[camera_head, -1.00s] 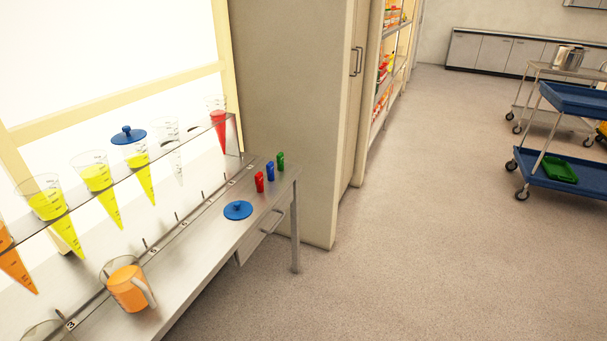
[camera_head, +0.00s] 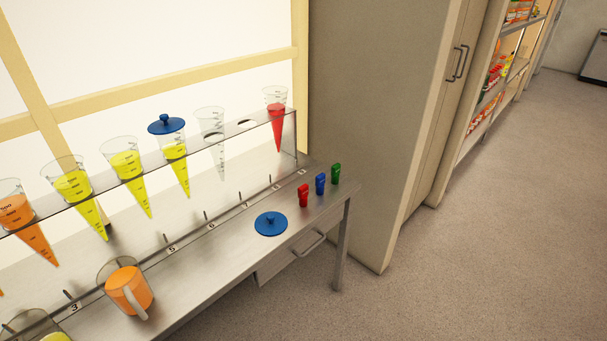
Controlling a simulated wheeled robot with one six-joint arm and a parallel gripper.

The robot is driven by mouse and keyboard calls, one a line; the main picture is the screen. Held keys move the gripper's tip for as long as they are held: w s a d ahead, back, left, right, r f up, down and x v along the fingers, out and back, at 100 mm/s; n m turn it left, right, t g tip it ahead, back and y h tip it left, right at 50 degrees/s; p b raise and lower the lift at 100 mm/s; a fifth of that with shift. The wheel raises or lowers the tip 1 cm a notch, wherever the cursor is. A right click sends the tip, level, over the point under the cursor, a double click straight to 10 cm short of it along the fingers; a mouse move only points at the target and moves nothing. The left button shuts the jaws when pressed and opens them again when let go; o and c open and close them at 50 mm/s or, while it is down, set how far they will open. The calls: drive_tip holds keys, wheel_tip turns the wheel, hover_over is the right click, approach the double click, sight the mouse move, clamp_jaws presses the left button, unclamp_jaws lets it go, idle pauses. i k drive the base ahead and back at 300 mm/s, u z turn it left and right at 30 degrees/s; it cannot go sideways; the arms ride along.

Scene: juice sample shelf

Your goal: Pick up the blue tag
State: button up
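The blue tag (camera_head: 320,184) stands upright near the right end of the metal table (camera_head: 225,255). It is between a red tag (camera_head: 303,195) on its left and a green tag (camera_head: 336,173) on its right, with small gaps between them. My gripper does not show in this view.
A blue lid (camera_head: 271,223) lies left of the tags. A jug of orange juice (camera_head: 128,288) stands further left. Cones of juice hang in a raised shelf (camera_head: 200,150) along the back. A tall cabinet (camera_head: 370,110) stands behind the table's right end. The floor (camera_head: 470,250) at right is clear.

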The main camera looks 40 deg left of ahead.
sight(320, 180)
drive_tip(key=u, duration=0.8)
drive_tip(key=i, duration=1.15)
drive_tip(key=u, duration=0.95)
